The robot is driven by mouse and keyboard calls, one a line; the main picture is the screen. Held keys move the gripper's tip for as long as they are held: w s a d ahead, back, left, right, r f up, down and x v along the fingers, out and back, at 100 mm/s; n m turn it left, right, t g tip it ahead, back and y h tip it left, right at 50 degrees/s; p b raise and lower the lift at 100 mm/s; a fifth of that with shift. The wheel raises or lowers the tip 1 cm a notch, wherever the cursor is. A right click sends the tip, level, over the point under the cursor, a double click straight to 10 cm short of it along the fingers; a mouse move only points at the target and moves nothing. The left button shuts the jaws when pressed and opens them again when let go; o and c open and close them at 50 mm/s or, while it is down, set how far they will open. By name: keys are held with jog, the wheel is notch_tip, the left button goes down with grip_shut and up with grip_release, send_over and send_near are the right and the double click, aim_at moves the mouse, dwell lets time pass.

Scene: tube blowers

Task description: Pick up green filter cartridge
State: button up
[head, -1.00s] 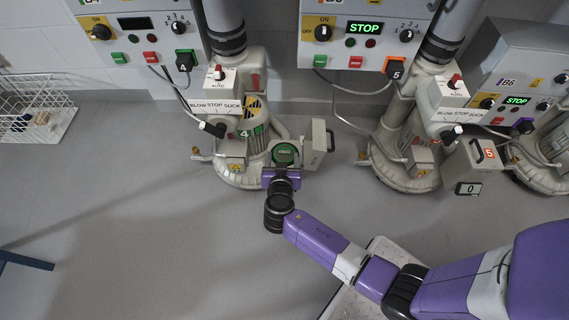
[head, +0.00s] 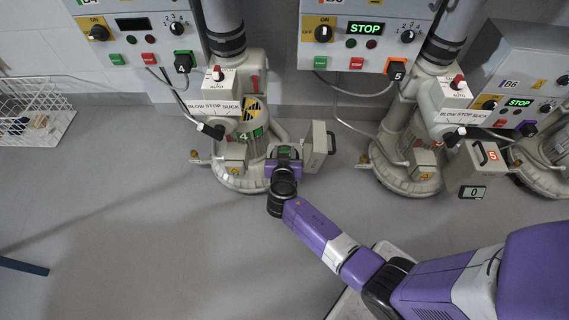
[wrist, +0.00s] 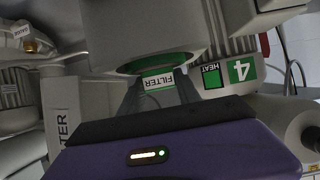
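The green filter cartridge (head: 286,150) sits in the filter housing at the base of blower 4, mostly hidden behind my gripper in the head view. In the wrist view its green rim (wrist: 150,65) shows inside the round grey opening, with a white FILTER label (wrist: 158,82) below. My gripper (wrist: 158,92) is right in front of it. Its two grey fingers stand on either side of the label, close to it. Whether they are closed on the cartridge's grip cannot be told.
A grey filter door (head: 318,146) stands open just right of my gripper. Blower 4's base (head: 232,178) is close on the left. Blower 5 (head: 405,178) stands further right. A white wire basket (head: 38,108) is at far left. The floor in front is clear.

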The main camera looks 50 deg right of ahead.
grip_shut()
